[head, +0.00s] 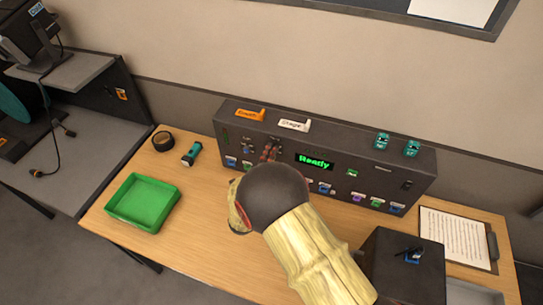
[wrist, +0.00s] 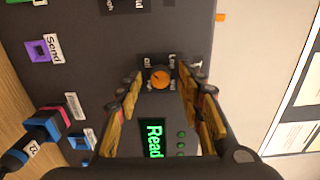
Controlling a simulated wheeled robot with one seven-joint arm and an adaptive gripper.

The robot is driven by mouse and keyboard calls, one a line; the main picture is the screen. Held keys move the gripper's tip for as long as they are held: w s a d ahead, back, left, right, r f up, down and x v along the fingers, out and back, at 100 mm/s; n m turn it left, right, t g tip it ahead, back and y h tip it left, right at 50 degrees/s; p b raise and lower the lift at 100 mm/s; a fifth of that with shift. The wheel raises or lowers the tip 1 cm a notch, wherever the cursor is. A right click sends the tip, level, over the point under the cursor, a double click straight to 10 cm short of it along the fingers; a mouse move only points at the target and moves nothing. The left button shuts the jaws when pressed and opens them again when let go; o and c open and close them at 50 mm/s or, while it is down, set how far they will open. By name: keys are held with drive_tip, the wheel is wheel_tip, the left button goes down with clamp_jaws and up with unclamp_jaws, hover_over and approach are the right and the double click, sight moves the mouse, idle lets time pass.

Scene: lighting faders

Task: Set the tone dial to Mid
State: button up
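An orange dial (wrist: 161,77) with small labels around it shows on the dark console in the wrist view. A partly covered label beside it seems to begin with T. Which mark the dial points to is too small to tell. My gripper (wrist: 160,90) is open, with its yellow-and-black fingers on either side of the dial. I cannot tell whether they touch it.
The green "Ready" screen (head: 314,161) is next to my gripper. Several coloured plugs and labels line the console's lower front. A green tray (head: 144,222), a tape roll (head: 162,141) and a teal flashlight (head: 191,154) lie at left on the table. A black box (head: 400,265) stands at front right.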

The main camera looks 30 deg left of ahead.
drive_tip(key=shift+c, duration=1.2)
drive_tip(key=c, duration=0.7)
clamp_jaws()
